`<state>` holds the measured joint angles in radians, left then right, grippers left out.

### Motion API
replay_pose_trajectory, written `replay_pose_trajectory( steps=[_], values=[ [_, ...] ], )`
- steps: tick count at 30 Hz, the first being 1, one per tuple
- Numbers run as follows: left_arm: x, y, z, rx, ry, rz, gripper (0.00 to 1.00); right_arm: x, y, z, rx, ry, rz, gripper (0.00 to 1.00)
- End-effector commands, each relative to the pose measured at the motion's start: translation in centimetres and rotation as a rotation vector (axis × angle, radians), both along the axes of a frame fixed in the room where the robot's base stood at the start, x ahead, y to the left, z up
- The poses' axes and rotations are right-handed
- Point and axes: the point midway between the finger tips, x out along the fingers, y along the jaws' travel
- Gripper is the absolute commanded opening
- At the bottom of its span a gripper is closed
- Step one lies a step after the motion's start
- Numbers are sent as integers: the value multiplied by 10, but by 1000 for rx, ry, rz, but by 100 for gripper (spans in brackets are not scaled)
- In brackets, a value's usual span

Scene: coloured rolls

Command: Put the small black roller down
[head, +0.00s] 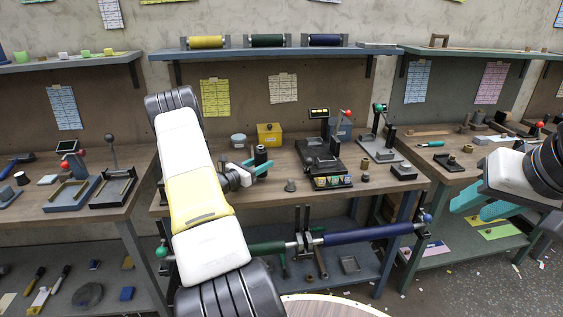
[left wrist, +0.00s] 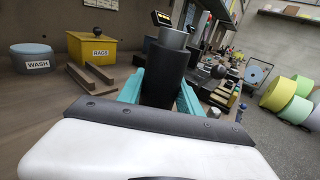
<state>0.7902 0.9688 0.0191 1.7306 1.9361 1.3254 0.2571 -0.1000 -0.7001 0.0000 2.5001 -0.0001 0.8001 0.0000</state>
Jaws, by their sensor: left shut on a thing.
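The small black roller (head: 260,154) stands upright between the teal fingers of my left gripper (head: 258,168), over the middle workbench (head: 215,150). In the left wrist view the roller (left wrist: 164,75) is a dark cylinder with a grey top end, and the left gripper (left wrist: 160,92) is shut on it. I cannot tell whether its lower end touches the bench. My right gripper (head: 468,209) is at the right edge of the head view, its teal fingers apart and empty, away from the roller.
A yellow RAGS box (head: 269,134) and a WASH tub (head: 238,140) stand behind the roller. Two wooden strips (left wrist: 92,78) lie beside it. A black press (head: 322,155) stands to the right. Long green and blue rollers (head: 370,233) hang along the bench's front.

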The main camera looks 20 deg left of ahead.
Motion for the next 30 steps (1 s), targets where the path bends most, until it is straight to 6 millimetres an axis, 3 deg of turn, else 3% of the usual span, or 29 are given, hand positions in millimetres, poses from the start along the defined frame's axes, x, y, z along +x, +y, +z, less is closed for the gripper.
replay_pose_trajectory(
  steps=[3,12,13,16,27,30],
  values=[
    [0,-1,-13,0,-2,-1,0,0,0,0,0,0,0,36],
    [0,0,-15,0,-2,-1,0,0,0,0,0,0,0,36],
    [0,0,-16,0,0,-1,44,0,0,0,0,0,0,36],
    [0,0,-16,1,0,-1,64,0,0,0,0,0,0,36],
    [0,0,-13,1,0,-1,64,0,0,0,0,0,0,36],
    [-11,5,-14,0,1,1,64,0,0,0,0,0,0,36]
  ],
)
